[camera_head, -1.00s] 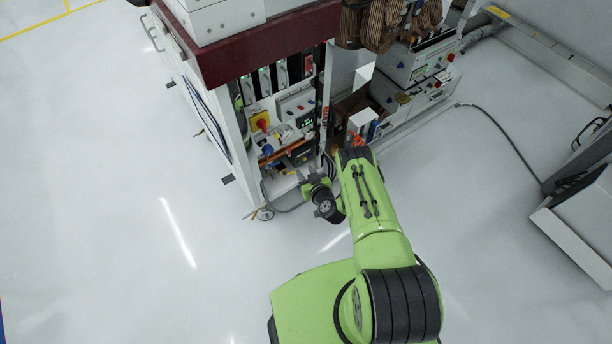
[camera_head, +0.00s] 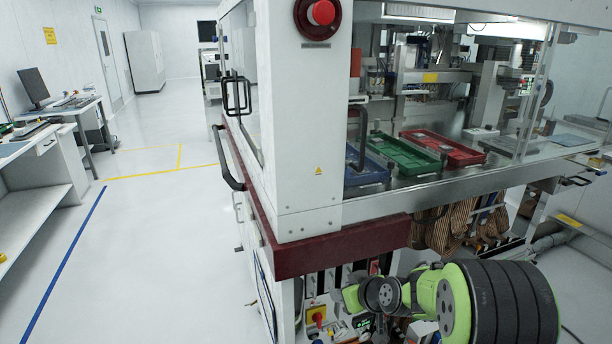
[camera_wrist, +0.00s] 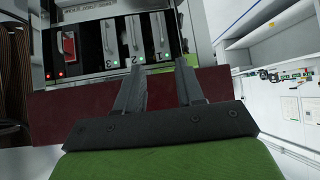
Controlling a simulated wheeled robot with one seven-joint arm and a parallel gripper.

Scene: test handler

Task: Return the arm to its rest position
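My green arm (camera_head: 425,290) with black ribbed joint covers shows at the lower right of the head view, in front of the machine's lower cabinet. I cannot make out the gripper fingers in that view. In the wrist view my gripper (camera_wrist: 160,70) shows two dark fingers standing well apart with nothing between them. Behind the fingers lie the machine's dark red edge band (camera_wrist: 75,112) and a row of numbered grey modules (camera_wrist: 135,38) with handles and small lights. The fingers appear apart from these.
The white test machine (camera_head: 285,130) with its red emergency button (camera_head: 321,12) fills the middle. Blue (camera_head: 366,172), green (camera_head: 405,156) and red (camera_head: 445,148) trays sit inside. Its dark red edge (camera_head: 345,245) juts out above my arm. Open floor (camera_head: 150,240) lies left, beside desks (camera_head: 50,150).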

